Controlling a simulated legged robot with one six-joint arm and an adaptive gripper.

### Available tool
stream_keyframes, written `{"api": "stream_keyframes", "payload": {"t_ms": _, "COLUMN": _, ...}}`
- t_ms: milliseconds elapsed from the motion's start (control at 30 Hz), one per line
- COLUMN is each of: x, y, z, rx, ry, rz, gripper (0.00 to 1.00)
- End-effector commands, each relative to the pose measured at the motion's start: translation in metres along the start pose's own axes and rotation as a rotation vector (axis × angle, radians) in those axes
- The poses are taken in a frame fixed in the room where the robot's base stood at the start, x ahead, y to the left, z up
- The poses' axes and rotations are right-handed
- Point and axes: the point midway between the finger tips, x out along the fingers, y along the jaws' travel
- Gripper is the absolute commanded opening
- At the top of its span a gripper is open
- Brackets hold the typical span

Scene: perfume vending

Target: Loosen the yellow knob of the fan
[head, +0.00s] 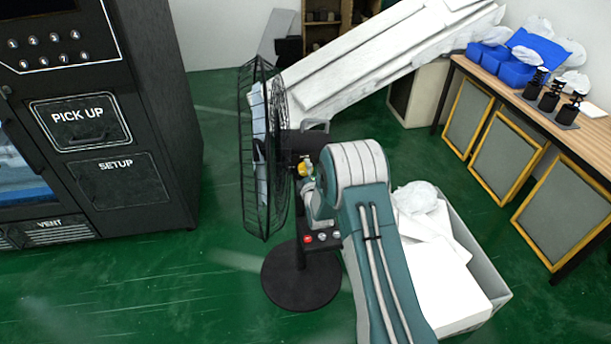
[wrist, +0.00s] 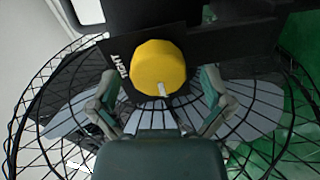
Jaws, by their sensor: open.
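The black fan (head: 264,150) stands on a round base in the middle of the head view, its caged head seen from the side. Its yellow knob (head: 304,168) shows behind the cage, partly hidden by my arm. In the wrist view the yellow knob (wrist: 158,68) is large and near the centre, with a pale pointer mark at its lower edge. The word TIGHT is printed on the black panel (wrist: 118,50) left of it. My gripper (wrist: 160,105) is open, one finger on each side below the knob. I cannot tell whether either finger touches it.
A black vending machine (head: 160,120) stands at the left. A bin (head: 485,270) of white packaging sits right of my arm. A table (head: 560,110) with blue trays is at the right. A white sloping chute (head: 380,60) lies behind the fan. Green floor is clear at front left.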

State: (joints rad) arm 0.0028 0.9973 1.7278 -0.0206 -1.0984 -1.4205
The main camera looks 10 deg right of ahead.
Motion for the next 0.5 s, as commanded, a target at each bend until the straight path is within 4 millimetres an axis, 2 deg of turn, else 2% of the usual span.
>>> {"api": "stream_keyframes", "payload": {"t_ms": 167, "x": -0.018, "y": 0.0, "z": 0.0, "rx": 0.0, "ry": -0.001, "rz": -0.002, "gripper": 1.0}}
{"api": "stream_keyframes", "payload": {"t_ms": 500, "x": -0.081, "y": -0.002, "z": -0.002, "rx": -0.001, "ry": 0.0, "rz": -0.004, "gripper": 1.0}}
